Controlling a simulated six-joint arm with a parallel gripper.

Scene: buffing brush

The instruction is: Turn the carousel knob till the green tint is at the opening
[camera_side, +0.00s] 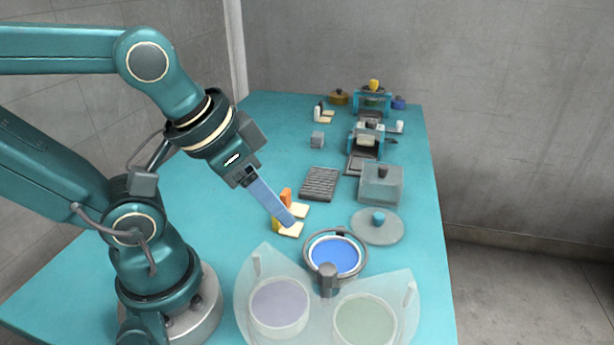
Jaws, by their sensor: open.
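The carousel stands at the front of the teal table, partly under a clear, wing-shaped cover (400,294). A blue tint (335,255) lies inside the dark ring at the uncovered opening at the back. The green tint (364,322) is under the cover at front right, and a purple tint (280,306) is under it at front left. The grey knob (328,277) stands upright in the middle, between the tints. My gripper (290,221) is open and points down to the right, above and behind-left of the knob, apart from it. Its far finger is hidden.
Orange and yellow pieces with cream bases (292,210) stand by my fingertips. Small stations stand farther back. The table's left is clear.

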